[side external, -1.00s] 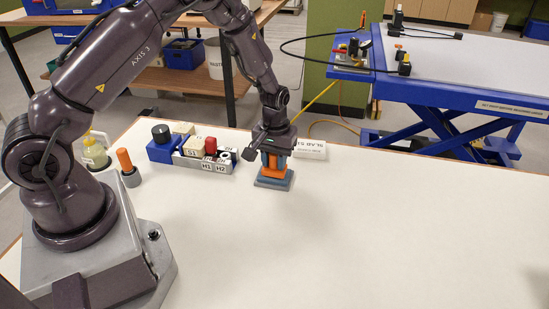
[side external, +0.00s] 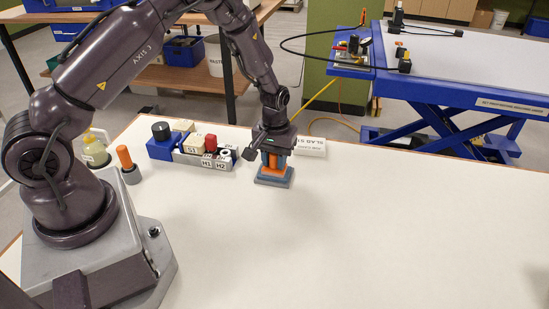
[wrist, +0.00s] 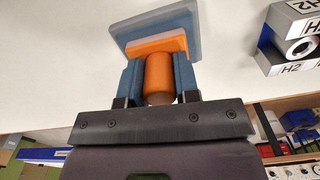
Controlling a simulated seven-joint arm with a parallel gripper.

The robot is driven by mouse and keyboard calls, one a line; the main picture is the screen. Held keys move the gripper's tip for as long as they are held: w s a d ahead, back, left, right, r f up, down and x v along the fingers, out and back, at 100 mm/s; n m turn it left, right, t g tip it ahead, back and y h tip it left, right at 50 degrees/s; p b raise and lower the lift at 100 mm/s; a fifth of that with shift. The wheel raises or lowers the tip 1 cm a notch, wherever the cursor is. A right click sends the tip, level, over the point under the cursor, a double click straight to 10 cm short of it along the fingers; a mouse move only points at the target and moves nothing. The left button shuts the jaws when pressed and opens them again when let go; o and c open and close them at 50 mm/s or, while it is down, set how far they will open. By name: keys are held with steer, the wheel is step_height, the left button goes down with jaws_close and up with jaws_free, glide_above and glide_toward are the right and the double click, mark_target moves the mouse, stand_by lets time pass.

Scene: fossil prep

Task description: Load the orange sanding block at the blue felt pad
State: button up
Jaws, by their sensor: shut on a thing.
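The orange sanding block (side external: 273,171) stands upright over the blue felt pad (side external: 274,181) and appears to rest on it. It also shows in the wrist view (wrist: 158,75), with a rounded orange grip and a flat orange base. The blue pad on its grey base shows beyond it in the wrist view (wrist: 150,22). My gripper (side external: 273,155) points down from above, its two blue-grey fingers on either side of the block's grip. It is shut on the sanding block. The exact contact between block and pad is partly hidden by the gripper.
A grey rack (side external: 190,158) with labelled blocks stands close left of the pad, beside a blue block with a black knob (side external: 161,132). A white labelled slab (side external: 310,145) lies just behind right. An orange-topped cylinder (side external: 126,160) stands farther left. The table's front and right are clear.

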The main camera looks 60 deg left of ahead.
stand_by(0.6)
steer(key=shift+r, duration=3.5)
